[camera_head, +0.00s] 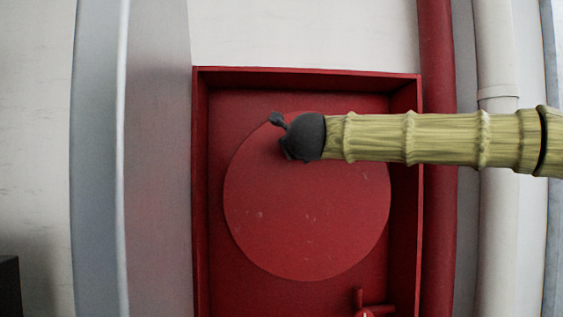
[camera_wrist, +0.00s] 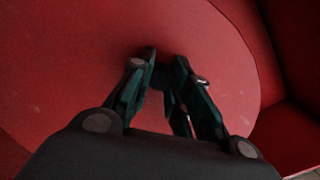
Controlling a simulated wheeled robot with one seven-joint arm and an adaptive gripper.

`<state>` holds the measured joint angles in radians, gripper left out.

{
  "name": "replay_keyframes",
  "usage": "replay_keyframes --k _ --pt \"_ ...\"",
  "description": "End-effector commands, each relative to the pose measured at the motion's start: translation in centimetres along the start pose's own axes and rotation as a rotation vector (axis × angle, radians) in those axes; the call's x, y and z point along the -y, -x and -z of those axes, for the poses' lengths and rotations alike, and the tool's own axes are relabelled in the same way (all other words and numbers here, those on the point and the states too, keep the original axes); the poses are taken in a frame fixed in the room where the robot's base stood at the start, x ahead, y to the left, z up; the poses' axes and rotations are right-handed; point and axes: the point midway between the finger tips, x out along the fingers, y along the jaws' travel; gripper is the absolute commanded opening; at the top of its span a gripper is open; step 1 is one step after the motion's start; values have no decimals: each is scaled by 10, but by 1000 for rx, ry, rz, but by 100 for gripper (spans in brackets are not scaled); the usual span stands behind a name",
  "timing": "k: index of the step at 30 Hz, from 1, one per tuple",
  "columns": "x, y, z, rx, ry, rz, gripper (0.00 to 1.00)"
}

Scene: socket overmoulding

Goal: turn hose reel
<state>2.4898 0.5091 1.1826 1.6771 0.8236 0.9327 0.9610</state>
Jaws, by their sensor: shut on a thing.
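The hose reel (camera_head: 300,220) is a round red disc with a few pale scuffs, set inside an open red cabinet. It also fills much of the wrist view (camera_wrist: 75,75). My gripper (camera_head: 282,136) reaches in from the right and lies over the upper part of the disc. In the wrist view my gripper (camera_wrist: 164,64) has its two fingers close together at the disc's face. A small dark piece (camera_wrist: 161,76), apparently the reel's handle, shows between the fingertips. The fingers hide most of it, and in the head view I cannot make it out.
The red cabinet (camera_head: 201,200) has raised walls around the reel. A red valve wheel (camera_head: 372,309) sits at its lower right. A red pipe (camera_head: 438,60) and a white pipe (camera_head: 495,55) run vertically to the right. A grey column (camera_head: 155,160) stands to the left.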

Motion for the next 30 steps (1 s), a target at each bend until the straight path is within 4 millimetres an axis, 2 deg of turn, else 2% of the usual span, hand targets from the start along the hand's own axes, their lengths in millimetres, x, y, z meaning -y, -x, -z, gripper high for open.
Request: replay_keyframes --k 3,10,27,28,30 --pt "12 1 2 4 -67 5 0" --pt "24 0 4 3 -148 5 0" --pt "29 0 3 5 -176 5 0" --pt "29 0 3 5 -176 5 24" --pt "29 0 3 5 -176 5 37"
